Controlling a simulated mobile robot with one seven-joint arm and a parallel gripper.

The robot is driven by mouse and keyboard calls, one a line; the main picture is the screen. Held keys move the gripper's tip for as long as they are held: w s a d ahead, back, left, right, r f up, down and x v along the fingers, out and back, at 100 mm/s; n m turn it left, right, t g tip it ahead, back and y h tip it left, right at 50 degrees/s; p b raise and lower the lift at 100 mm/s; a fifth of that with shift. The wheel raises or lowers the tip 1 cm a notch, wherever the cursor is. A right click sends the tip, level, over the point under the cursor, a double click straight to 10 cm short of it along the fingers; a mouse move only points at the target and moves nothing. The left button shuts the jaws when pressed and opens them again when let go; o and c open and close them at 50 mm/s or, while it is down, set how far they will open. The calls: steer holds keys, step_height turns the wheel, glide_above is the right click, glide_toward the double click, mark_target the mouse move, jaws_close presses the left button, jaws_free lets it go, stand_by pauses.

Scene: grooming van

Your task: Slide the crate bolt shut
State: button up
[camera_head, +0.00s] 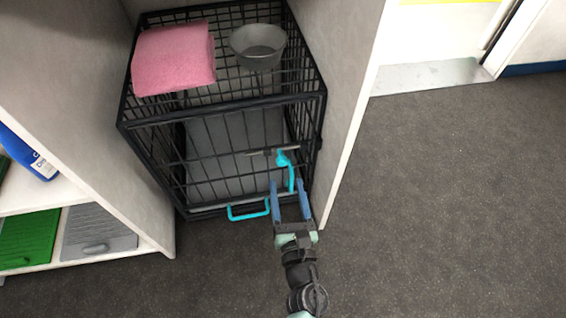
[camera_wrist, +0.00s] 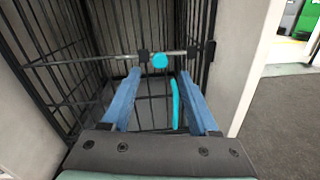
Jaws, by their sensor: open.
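A black wire crate (camera_head: 150,148) stands in a white alcove with its barred door facing me. Its bolt is a grey rod across the door's right side with a cyan knob (camera_head: 282,158). In the wrist view the bolt rod (camera_wrist: 110,58) runs level through dark brackets, and its cyan knob (camera_wrist: 160,60) lies ahead between my fingertips. A cyan handle hangs below the knob and shows at right between the fingers (camera_wrist: 175,104). My gripper (camera_head: 289,183) is open and empty, its blue fingers pointing at the door just below the knob. I cannot tell whether the fingers touch anything.
A folded pink towel (camera_head: 173,58) and a grey bowl (camera_head: 257,47) sit on the crate top. Another cyan handle (camera_head: 248,214) is low on the crate front. A white panel (camera_head: 352,110) stands close on the right. Open dark floor (camera_head: 450,200) lies beyond it.

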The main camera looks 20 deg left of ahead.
mark_target(282, 164)
steer(key=b+x, duration=0.2)
steer(key=x, duration=0.5)
steer(key=shift+w+a, duration=0.1)
steer(key=shift+w, duration=0.1)
jaws_close()
stand_by(1.1)
